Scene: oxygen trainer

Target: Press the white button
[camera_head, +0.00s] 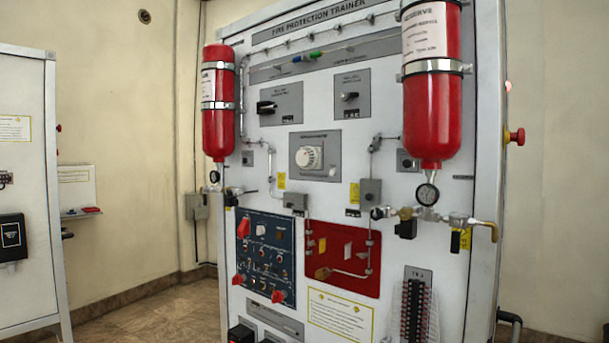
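The white fire protection trainer panel (460,290) stands upright in front of me. A round white knob (308,157) sits on a grey plate in its upper middle. A very small white spot (333,172) shows at the plate's lower right. A small white piece (260,230) is at the top of the dark blue control panel (245,262). A pale upright piece (348,250) is on the red panel (330,287). I cannot tell which of these is the white button. My gripper is not in view.
Two red cylinders (217,130) (432,110) stick out from the panel's upper left and right. Gauges, pipes and a brass valve (484,228) project below the right one. A red knob (517,136) juts from the right side. Bare floor (160,320) shows at left.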

